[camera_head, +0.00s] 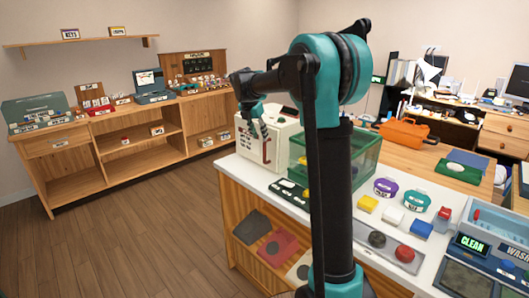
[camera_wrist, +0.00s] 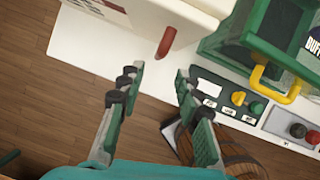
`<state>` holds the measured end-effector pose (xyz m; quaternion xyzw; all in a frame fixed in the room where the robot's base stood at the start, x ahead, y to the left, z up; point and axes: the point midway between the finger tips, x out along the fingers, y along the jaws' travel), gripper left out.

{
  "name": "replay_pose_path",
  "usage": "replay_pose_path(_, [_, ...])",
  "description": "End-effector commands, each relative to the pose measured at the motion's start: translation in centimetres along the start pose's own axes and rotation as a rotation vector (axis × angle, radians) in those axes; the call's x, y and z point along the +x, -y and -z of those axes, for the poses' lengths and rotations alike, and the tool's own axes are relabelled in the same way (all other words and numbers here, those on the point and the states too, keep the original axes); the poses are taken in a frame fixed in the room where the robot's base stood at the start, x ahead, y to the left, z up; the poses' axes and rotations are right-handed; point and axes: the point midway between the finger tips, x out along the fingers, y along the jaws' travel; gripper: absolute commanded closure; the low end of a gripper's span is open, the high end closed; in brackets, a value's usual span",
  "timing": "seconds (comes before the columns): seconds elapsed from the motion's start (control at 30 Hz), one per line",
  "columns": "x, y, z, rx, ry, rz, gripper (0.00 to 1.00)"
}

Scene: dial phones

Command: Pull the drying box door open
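A white box (camera_head: 270,138) that looks like the drying box stands at the far left end of the white counter. A red handle (camera_head: 267,150) is on its front, and the door looks shut. In the wrist view the white box (camera_wrist: 180,12) is at the top, with the red handle (camera_wrist: 166,42) pointing down toward my gripper (camera_wrist: 155,79). My gripper is open and empty, its two fingers wide apart, with the handle ahead of the gap and not touched. In the head view my gripper (camera_head: 255,118) is in front of the box, partly overlapping it.
A green clear-sided box (camera_head: 362,160) with a yellow handle (camera_wrist: 275,88) stands to the right. A dark button panel (camera_wrist: 230,102) lies on the counter (camera_wrist: 80,48) near my right finger. A wooden barrel (camera_wrist: 235,155) is below. Open floor (camera_head: 130,230) lies left.

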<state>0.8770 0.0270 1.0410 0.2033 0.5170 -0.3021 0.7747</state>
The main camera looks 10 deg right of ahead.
Motion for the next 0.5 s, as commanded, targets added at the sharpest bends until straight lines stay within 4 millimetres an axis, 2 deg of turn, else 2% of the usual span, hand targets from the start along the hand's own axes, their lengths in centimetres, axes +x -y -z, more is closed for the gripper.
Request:
replay_pose_path(0.03, [1.1, 0.0, 0.0, 0.001, 0.000, 0.000, 0.66])
replay_pose_path(0.3, [6.4, 0.0, 0.0, 0.002, 0.000, 0.001, 0.66])
replay_pose_path(0.5, [9.2, 0.0, 0.0, 0.001, 0.000, 0.001, 0.66])
